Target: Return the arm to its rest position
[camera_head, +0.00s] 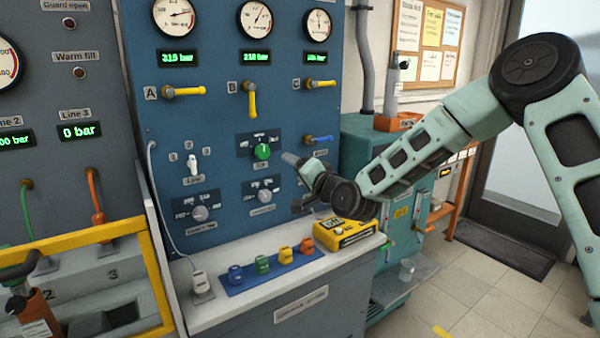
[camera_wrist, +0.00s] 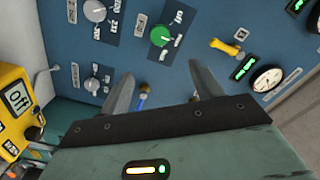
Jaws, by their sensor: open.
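My arm reaches in from the right in the head view, with its jointed pale green links in front of the teal cabinet. My gripper (camera_head: 297,184) is near the blue panel (camera_head: 225,110), just right of and below the green knob (camera_head: 263,152). In the wrist view my gripper (camera_wrist: 163,88) shows two grey fingers spread apart with nothing between them. The green knob also shows in the wrist view (camera_wrist: 160,36), above the fingers. I cannot tell the exact gap between the fingertips and the panel.
Below the gripper, a white ledge (camera_head: 205,318) holds a yellow meter (camera_head: 345,233) and a blue strip with several coloured pieces (camera_head: 262,263). Yellow valve handles (camera_head: 252,103) and a blue handle (camera_head: 319,139) stick out from the panel. A teal cabinet (camera_head: 365,150) stands at right; floor beyond is open.

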